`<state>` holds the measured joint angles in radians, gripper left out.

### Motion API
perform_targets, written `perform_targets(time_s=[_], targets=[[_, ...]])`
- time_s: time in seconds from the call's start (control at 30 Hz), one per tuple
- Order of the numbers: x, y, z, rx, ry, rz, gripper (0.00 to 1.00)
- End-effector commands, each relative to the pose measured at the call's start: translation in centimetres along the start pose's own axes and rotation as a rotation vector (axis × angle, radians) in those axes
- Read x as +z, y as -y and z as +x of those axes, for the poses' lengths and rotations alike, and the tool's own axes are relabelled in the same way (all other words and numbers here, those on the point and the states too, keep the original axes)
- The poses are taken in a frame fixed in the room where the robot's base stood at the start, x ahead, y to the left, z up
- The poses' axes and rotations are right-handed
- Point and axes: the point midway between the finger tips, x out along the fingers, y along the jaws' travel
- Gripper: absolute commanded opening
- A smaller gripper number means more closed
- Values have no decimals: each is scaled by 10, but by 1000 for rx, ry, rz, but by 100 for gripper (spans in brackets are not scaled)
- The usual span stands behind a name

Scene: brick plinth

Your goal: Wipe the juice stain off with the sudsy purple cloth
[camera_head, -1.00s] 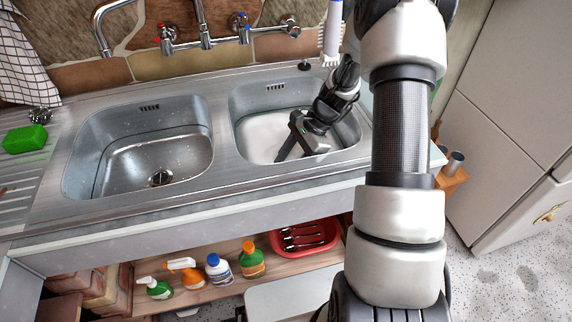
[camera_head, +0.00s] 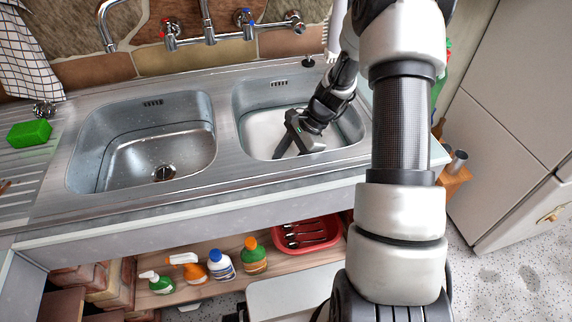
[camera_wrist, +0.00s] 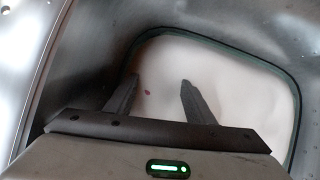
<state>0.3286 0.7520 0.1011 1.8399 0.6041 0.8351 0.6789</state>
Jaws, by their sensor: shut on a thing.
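My gripper (camera_head: 284,151) reaches down into the right sink basin (camera_head: 244,118). A smooth white surface (camera_head: 262,124), which looks like suds, fills the bottom of this basin. In the wrist view the two fingers of my gripper (camera_wrist: 160,84) stand apart, and their tips end at the white surface (camera_wrist: 235,80). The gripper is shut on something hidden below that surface. A tiny dark reddish speck, perhaps a bit of the purple cloth (camera_wrist: 147,93), shows between the fingers. The rest of the cloth is hidden. I cannot see the juice stain.
The left basin (camera_head: 110,150) is empty apart from droplets. A green sponge (camera_head: 29,133) lies on the drainer at left. Taps (camera_head: 208,32) rise behind the basins. Below, a shelf holds spray bottles (camera_head: 188,268) and a red tray (camera_head: 318,240). A fridge-like cabinet (camera_head: 515,100) stands right.

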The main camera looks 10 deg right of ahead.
Motion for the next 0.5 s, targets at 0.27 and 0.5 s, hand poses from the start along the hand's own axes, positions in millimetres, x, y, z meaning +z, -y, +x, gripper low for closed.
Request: perform_targets(time_s=[0.27,0.5], targets=[[-6,0,-4,-1,-1,1,31],[-15,-2,-10,-1,0,1,31]])
